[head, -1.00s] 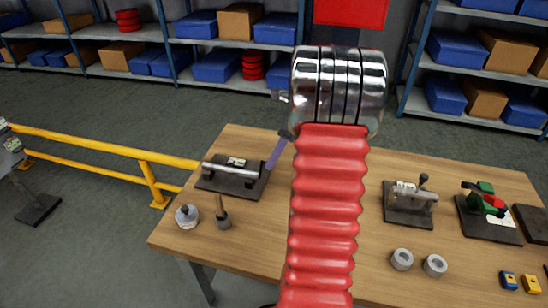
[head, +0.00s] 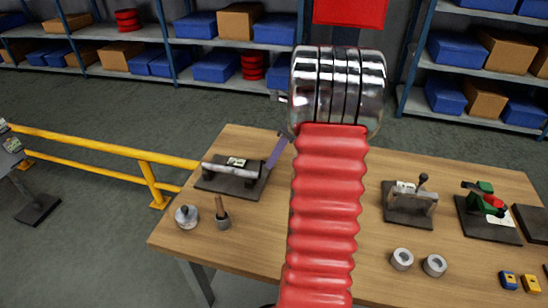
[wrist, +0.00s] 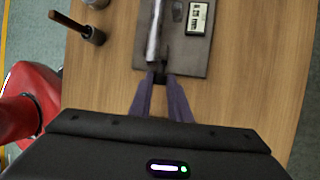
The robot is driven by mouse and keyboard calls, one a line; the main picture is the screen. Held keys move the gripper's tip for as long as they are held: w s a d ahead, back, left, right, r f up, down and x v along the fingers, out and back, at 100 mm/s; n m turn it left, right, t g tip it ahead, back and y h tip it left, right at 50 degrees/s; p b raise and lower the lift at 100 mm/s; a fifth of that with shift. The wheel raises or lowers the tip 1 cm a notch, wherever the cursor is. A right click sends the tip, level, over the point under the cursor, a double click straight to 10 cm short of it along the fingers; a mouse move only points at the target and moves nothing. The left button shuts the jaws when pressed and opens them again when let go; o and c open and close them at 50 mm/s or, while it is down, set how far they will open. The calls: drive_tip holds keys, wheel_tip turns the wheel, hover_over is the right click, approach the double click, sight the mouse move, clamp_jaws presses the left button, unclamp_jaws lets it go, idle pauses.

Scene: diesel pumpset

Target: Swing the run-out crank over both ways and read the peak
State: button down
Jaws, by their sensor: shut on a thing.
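The run-out fixture is a dark base plate (head: 222,184) on the bench's left part, with a light label (head: 236,162). A metal shaft (head: 230,170) lies across it; it also shows in the wrist view (wrist: 154,35). My gripper (head: 271,163) reaches the shaft's right end in the head view. In the wrist view its purple fingers (wrist: 160,78) close around a small dark piece at the shaft's near end, which I take as the crank. The fingertips hide most of that piece.
A round metal piece (head: 187,216) and a wooden-handled tool in a cup (head: 222,214) stand front left. Other fixtures (head: 409,204) and two grey rings (head: 402,259) are on the right. A yellow rail (head: 100,144) runs left of the bench.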

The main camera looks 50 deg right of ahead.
drive_tip(key=shift+a+r+h, duration=0.15)
drive_tip(key=shift+h, duration=0.15)
drive_tip(key=shift+s+a+r+n+t+h, duration=0.1)
drive_tip(key=shift+s+a+n+t+h, duration=0.15)
drive_tip(key=shift+a+t+h, duration=0.4)
drive_tip(key=shift+s+a+r+n+t+h, duration=0.2)
drive_tip(key=shift+s+a+h, duration=0.1)
drive_tip(key=shift+h, duration=0.6)
drive_tip(key=shift+s+a+r+n+t+h, duration=0.1)
drive_tip(key=shift+s+a+n+t+h, duration=0.15)
drive_tip(key=shift+a+t+h, duration=0.4)
drive_tip(key=shift+d+f, duration=0.1)
drive_tip(key=shift+d, duration=0.05)
drive_tip(key=c, duration=1.6)
unclamp_jaws()
drive_tip(key=shift+c, duration=0.2)
drive_tip(key=v, duration=1.3)
drive_tip(key=shift+r, duration=0.4)
